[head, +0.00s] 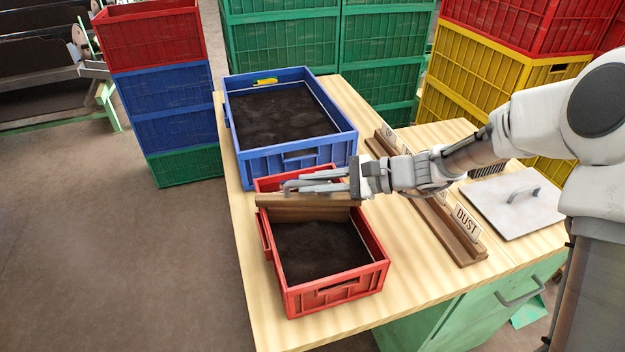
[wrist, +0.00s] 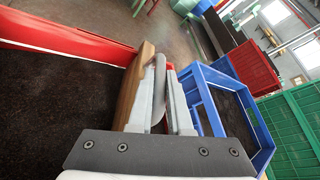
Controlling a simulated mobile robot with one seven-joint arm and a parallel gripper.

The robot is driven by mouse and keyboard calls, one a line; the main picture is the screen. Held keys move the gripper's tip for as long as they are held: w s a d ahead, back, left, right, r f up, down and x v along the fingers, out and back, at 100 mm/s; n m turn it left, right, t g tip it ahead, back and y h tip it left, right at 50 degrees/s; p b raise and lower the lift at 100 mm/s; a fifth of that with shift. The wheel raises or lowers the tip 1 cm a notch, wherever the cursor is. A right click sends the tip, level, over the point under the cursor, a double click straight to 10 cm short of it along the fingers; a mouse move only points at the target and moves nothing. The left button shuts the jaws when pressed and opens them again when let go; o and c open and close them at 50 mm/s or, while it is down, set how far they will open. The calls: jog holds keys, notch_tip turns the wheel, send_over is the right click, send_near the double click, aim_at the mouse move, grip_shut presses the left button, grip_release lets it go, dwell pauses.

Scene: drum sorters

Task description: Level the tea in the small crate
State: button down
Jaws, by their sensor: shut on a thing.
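The small crate (head: 338,292) is red and stands near the front of the wooden table, with dark tea (head: 318,248) inside. The tea looks fairly even, with faint unevenness. My gripper (head: 305,184) is above the crate's far part, shut on the grey handle of a wooden leveller (head: 308,201). The leveller's board spans the crate from side to side near its far end and hides the tea behind it. In the wrist view the board (wrist: 136,88) stands beside my fingers, with tea (wrist: 55,105) to its left. I cannot tell whether its lower edge touches the tea.
A larger blue crate (head: 297,160) of dark tea stands just behind, with a yellow-green item (head: 265,81) at its far rim. To the right are a wooden label rack (head: 445,222) with a DUST sign and a flat lid (head: 515,203). Stacked crates surround the table.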

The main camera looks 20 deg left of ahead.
jog(key=s+d, duration=1)
jog(key=s, duration=0.2)
notch_tip(320, 180, up, 6)
jog(key=w+a+p, duration=0.1)
jog(key=p, duration=0.3)
jog(key=shift+w+p, duration=0.2)
jog(key=shift+p, duration=0.2)
